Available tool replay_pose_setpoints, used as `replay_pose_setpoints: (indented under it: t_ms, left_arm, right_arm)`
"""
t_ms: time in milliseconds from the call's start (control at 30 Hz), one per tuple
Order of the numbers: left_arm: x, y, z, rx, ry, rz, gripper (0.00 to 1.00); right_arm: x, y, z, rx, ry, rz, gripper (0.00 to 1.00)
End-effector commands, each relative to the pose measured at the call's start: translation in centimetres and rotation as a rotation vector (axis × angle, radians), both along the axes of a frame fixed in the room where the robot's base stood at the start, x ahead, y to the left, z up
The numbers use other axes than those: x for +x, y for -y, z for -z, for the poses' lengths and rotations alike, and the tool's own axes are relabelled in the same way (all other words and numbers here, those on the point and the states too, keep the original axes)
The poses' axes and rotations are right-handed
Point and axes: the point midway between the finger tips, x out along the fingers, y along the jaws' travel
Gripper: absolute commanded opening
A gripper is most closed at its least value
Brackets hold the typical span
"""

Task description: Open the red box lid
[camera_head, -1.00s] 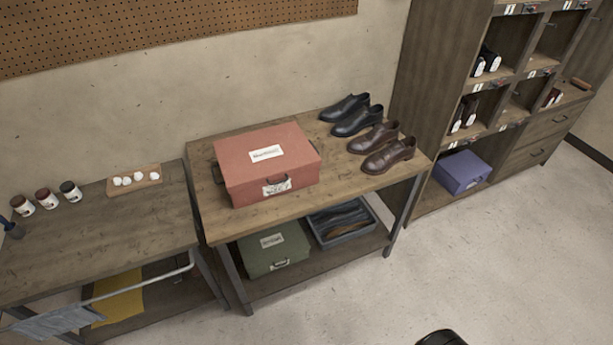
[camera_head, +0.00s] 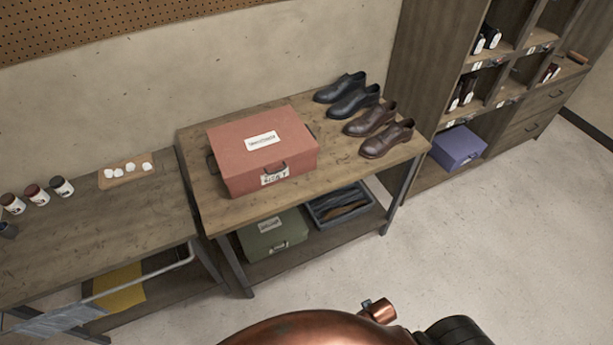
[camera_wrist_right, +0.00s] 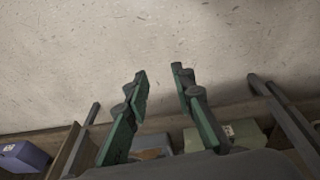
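The red box (camera_head: 240,162) sits shut on top of the wooden table, with a white label on its lid (camera_head: 262,139). A dark handle and a second label are on its front, and dark handles show at its sides. My right gripper (camera_wrist_right: 158,82) is open and empty in the right wrist view, its two green-and-dark fingers apart in front of a pale, plain surface. In the head view a copper-coloured part of my arm shows at the bottom edge, well short of the box. My left gripper is not in view.
Black shoes (camera_head: 352,97) and brown shoes (camera_head: 382,131) stand right of the box. A green box (camera_head: 272,236) and a grey tray (camera_head: 340,207) are on the lower shelf. A side table (camera_head: 90,232) with jars stands left. The floor in front is clear.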

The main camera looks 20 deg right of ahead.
Motion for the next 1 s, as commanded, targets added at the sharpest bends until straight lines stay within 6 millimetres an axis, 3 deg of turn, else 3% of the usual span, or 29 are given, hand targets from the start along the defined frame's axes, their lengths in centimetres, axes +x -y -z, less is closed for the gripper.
replay_pose_setpoints:
  t_ms: [33, 100, 300, 533, 700, 1000]
  left_arm:
    - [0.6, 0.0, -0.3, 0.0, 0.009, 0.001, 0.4]
    - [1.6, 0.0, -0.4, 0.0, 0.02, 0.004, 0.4]
    - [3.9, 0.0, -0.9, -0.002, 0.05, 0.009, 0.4]
    - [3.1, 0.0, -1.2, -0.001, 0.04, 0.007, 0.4]
    - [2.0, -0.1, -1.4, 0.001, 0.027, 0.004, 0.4]
    - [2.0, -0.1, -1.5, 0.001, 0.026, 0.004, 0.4]
  right_arm:
    - [0.7, 0.1, -2.6, -0.001, 0.013, 0.005, 0.23]
    - [1.3, 0.3, -5.3, -0.004, 0.025, 0.009, 0.23]
    - [2.3, 0.7, -11.6, -0.016, 0.058, 0.013, 0.23]
    - [4.4, 1.7, -18.6, -0.06, 0.142, -0.009, 0.23]
    - [9.2, 3.4, -23.4, -0.159, 0.302, -0.084, 0.23]
    - [17.9, 5.4, -27.9, -0.357, 0.559, -0.252, 0.23]
